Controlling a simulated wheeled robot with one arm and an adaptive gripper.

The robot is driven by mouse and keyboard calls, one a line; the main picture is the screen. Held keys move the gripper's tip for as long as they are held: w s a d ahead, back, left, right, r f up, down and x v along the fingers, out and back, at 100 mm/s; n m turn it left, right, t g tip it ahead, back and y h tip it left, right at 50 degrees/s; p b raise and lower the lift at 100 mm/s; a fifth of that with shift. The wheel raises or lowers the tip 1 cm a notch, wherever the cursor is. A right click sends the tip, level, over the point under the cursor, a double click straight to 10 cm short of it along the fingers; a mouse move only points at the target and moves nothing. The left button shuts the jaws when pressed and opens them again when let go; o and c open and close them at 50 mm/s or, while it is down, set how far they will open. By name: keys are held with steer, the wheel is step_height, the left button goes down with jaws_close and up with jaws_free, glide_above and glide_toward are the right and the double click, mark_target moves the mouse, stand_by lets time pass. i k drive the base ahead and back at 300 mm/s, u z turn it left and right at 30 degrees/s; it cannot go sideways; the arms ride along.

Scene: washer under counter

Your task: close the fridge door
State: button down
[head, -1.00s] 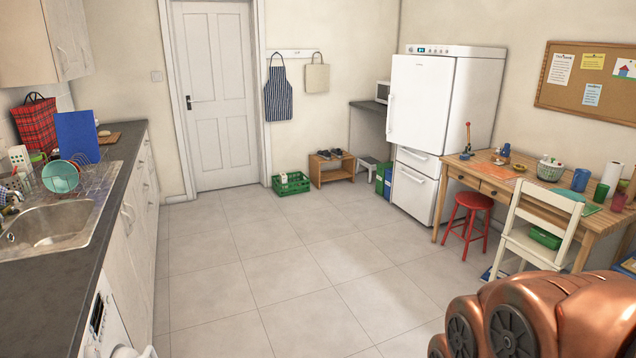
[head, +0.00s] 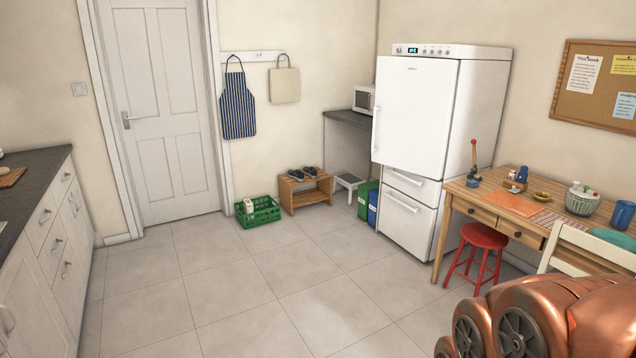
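The white fridge (head: 480,110) stands against the back wall, right of centre in the head view. Its upper door (head: 415,110) sits out of line with the body: its left edge juts past the control panel above and the drawers below, so it looks slightly ajar. The door handle (head: 376,130) is on the left edge, and the hinge side seems to be on the right. The fridge interior is hidden. Two lower drawers (head: 407,215) look shut. My gripper is out of view; only a copper-coloured part of my arm shows at bottom right.
The tiled floor (head: 270,290) ahead is clear. A red stool (head: 484,238) and wooden table (head: 505,205) stand right of the fridge, near a white chair (head: 590,250). Blue and green bins (head: 367,203), a step stool (head: 350,183), shoe rack (head: 305,190) and green crate (head: 259,212) lie left.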

mark_target(412, 110)
steer(key=i, duration=1.95)
steer(key=u, duration=0.15)
steer(key=i, duration=2.85)
steer(key=u, duration=0.15)
